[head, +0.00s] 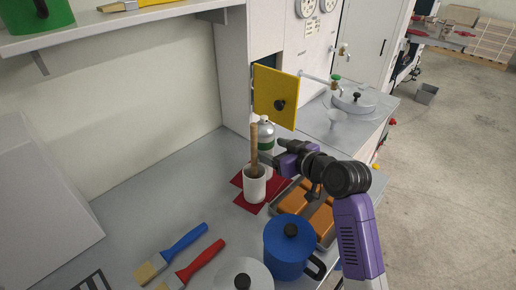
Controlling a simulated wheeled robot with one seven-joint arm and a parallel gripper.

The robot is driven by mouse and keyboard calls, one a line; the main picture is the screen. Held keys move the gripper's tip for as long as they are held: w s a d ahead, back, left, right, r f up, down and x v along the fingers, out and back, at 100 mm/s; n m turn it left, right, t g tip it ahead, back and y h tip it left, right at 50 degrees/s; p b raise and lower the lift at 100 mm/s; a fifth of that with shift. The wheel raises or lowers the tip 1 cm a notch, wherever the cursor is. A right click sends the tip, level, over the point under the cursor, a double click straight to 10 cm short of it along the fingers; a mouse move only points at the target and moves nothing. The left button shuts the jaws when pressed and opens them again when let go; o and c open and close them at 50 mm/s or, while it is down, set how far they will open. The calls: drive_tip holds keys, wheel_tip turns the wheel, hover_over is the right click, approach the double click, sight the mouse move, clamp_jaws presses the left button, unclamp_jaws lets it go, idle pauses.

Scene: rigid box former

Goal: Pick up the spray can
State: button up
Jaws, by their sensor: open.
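The spray can (266,132) stands upright on the counter, with a silver domed top and a green and white body. Its lower part is hidden behind a white cup (255,188) holding a wooden-handled tool (254,142). My gripper (279,151) is open just right of the can, its fingers pointing left towards it. I cannot tell whether the fingers touch the can or are around it. No object shows clearly between them.
The white cup stands on a red cloth (239,185), close to the can. A tray of orange-brown blocks (319,224) lies under my arm, with a blue pot (289,247) in front. A yellow panel (274,96) is just behind the can.

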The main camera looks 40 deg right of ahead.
drive_tip(key=x, duration=0.3)
drive_tip(key=p+x, duration=0.1)
drive_tip(key=x, duration=0.2)
drive_tip(key=shift+w+d+r+p, duration=0.15)
drive_tip(key=shift+w+d+p, duration=0.05)
drive_tip(key=shift+w+p, duration=0.1)
drive_tip(key=shift+w+d+f, duration=0.1)
drive_tip(key=shift+w+f, duration=0.15)
drive_tip(key=shift+w, duration=0.3)
clamp_jaws()
